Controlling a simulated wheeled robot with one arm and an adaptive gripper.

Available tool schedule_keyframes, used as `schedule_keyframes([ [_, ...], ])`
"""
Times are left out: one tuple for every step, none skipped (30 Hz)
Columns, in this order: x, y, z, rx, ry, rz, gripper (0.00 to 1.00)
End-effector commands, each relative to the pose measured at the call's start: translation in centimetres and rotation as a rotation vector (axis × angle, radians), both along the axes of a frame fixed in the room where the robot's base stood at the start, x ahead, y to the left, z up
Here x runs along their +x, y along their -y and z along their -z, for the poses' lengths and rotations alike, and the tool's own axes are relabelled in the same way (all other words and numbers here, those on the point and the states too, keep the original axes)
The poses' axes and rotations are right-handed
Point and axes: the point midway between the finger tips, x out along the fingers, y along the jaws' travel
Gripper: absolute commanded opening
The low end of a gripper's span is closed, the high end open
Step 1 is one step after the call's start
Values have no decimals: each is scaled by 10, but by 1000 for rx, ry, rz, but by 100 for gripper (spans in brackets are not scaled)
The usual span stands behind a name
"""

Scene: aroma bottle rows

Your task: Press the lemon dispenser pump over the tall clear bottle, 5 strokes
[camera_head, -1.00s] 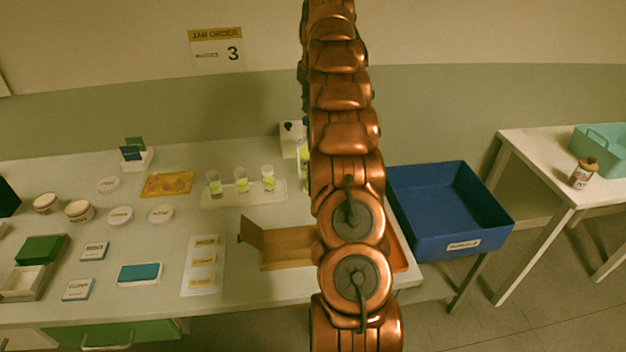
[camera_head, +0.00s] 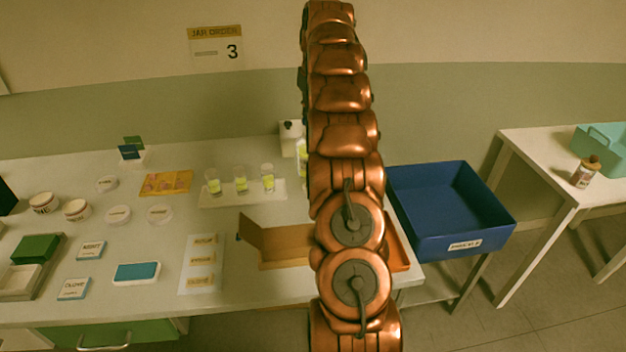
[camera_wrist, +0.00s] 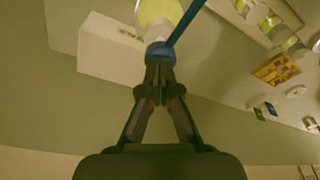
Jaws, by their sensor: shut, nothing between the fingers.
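My gripper (camera_wrist: 159,68) is shut and empty in the wrist view. Its tips are at the blue pump head (camera_wrist: 158,50) of a clear bottle holding yellow liquid (camera_wrist: 158,12); I cannot tell whether they touch. A thin blue spout (camera_wrist: 186,22) runs from the pump head to the upper right. In the head view a clear bottle with yellow liquid (camera_head: 302,155) shows only as a sliver beside my arm, which hides the gripper and pump. I cannot make out a separate tall clear bottle or read the pump's label.
A white block (camera_wrist: 105,52) stands beside the pump bottle. A brown open box (camera_head: 285,246) and a blue bin (camera_head: 450,235) lie nearer and to the right.

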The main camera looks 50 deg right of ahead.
Motion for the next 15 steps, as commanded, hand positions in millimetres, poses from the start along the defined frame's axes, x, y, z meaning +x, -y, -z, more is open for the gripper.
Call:
schedule_keyframes([
  [0, 0, 4, 1, -1, 0, 0],
  [0, 0, 4, 1, -1, -1, 0],
  [0, 0, 6, 1, -2, -1, 0],
  [0, 0, 7, 1, -2, -1, 0],
  [0, -1, 7, 1, -2, -1, 0],
  [0, -1, 9, 2, -2, -1, 0],
  [0, -1, 10, 2, -2, -1, 0],
  [0, -1, 9, 2, -2, -1, 0],
  [0, 0, 9, 2, -2, -1, 0],
  [0, 0, 9, 2, -3, -1, 0],
  [0, 0, 9, 2, -3, 0, 0],
  [0, -1, 9, 2, -3, 0, 0],
  [0, -1, 9, 2, -3, 0, 0],
  [0, -1, 9, 3, -3, -1, 0],
  [0, -1, 8, 3, -4, -1, 0],
])
